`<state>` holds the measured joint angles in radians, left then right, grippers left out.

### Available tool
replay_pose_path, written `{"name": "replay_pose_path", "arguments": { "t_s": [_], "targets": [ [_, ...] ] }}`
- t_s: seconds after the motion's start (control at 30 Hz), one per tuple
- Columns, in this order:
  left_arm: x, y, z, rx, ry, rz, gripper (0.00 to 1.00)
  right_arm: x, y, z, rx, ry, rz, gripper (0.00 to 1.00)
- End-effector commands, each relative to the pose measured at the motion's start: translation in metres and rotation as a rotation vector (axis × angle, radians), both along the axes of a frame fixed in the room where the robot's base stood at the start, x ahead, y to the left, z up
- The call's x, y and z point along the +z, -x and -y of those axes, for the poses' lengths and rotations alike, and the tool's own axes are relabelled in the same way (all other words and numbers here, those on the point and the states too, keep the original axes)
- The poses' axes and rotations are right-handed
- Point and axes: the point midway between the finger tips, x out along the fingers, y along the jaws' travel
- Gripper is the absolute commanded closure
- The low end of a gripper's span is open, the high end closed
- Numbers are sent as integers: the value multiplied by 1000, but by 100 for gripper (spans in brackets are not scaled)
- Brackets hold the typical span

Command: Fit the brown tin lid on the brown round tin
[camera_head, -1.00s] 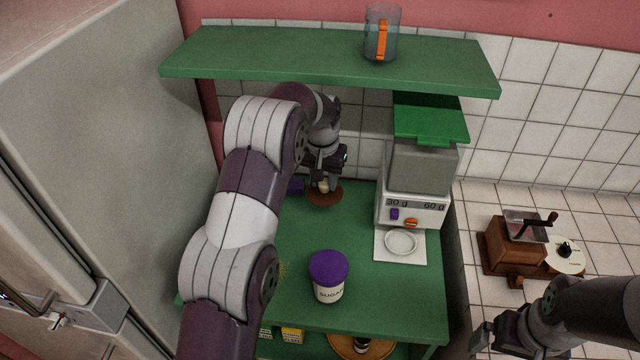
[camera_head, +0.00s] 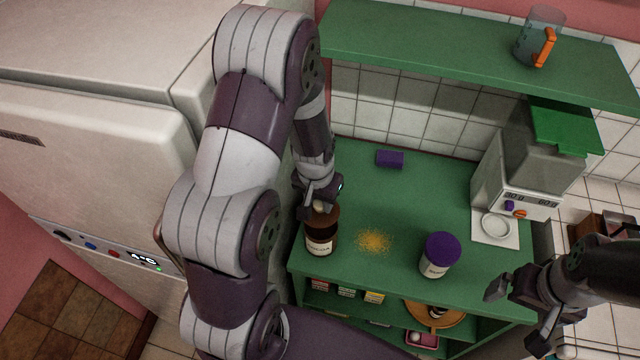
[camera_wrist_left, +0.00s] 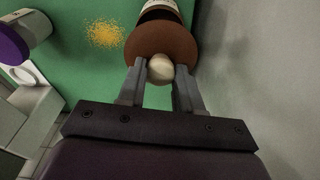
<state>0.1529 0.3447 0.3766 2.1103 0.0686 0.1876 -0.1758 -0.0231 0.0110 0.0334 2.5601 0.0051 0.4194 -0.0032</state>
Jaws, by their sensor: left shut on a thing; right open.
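The brown round tin (camera_head: 321,243), with a pale label, stands at the front left corner of the green shelf board. My left gripper (camera_head: 319,203) is shut on the pale round knob (camera_wrist_left: 161,69) of the brown tin lid (camera_wrist_left: 161,42). The lid is over the top of the tin in the head view. In the left wrist view part of the tin (camera_wrist_left: 161,10) shows past the lid's far edge. I cannot tell whether the lid touches the rim. My right gripper (camera_head: 516,314) is open and empty at the lower right.
A sugar jar with a purple lid (camera_head: 439,255) stands right of a spilled yellow powder patch (camera_head: 375,241). A purple box (camera_head: 390,159) lies at the back. A kitchen scale (camera_head: 513,190) stands right. An upper green shelf (camera_head: 450,50) hangs above; a fridge (camera_head: 90,150) is left.

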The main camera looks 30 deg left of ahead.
Motion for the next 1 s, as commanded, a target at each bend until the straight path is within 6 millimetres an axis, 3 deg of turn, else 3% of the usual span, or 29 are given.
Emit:
{"name": "replay_pose_path", "arguments": {
  "t_s": [0.27, 0.63, 1.0],
  "targets": [
    [-15, -2, -1, -5, 1, -3, 95, -14, 0, 0, 0, 0, 0, 0],
    [-55, -1, 0, -5, 1, -3, 95, -50, 0, 0, 0, 0, 0, 0],
    [-64, -2, 0, -5, 1, -3, 95, -55, 0, 0, 0, 0, 1, 0]
  ]
}}
